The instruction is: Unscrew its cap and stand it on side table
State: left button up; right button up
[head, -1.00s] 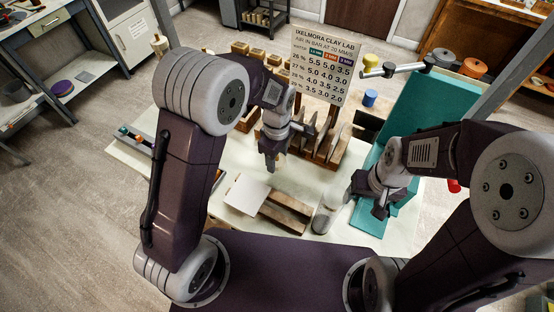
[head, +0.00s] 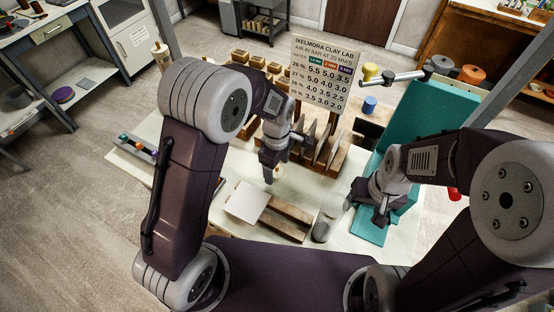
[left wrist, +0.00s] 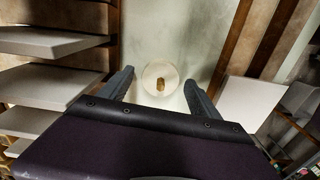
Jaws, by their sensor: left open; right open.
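A round cream piece with a brass-coloured centre (left wrist: 160,78), perhaps the cap, shows between the fingers of my left gripper (left wrist: 160,92) in the left wrist view. The fingers are open, one on each side of it; I cannot tell whether they touch it. In the head view my left gripper (head: 269,177) points down over the pale table, with a cream bit (head: 280,170) beside its fingertips. A clear cylinder with a grey end (head: 327,218) is on the table just left of my open right gripper (head: 362,208); contact between them is unclear.
A white square plate (head: 246,202) and a wooden cradle (head: 286,219) lie in front of the left gripper. Wooden racks of boards (head: 318,150) and a sign (head: 325,72) stand behind. A teal stand (head: 425,115) rises at right, near a blue cylinder (head: 370,104).

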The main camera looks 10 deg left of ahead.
pick_arm(q)
notch_tip(320, 180, up, 11)
jog(key=s+a+f+m, duration=0.2)
jog(key=s+a+m, duration=0.1)
jog(key=m, duration=0.1)
jog(key=s+a+f+m, duration=0.2)
jog(key=s+a+m, duration=0.2)
jog(key=s+a+f+m+t, duration=0.1)
jog(key=s+a+f+m, duration=0.1)
jog(key=s+a+m, duration=0.2)
jog(key=shift+a+f+p, duration=0.1)
jog(key=shift+a+p, duration=0.15)
jog(key=shift+p, duration=0.15)
jog(key=shift+s+f+m, duration=0.15)
jog(key=shift+s+m, duration=0.05)
jog(key=shift+m, duration=0.3)
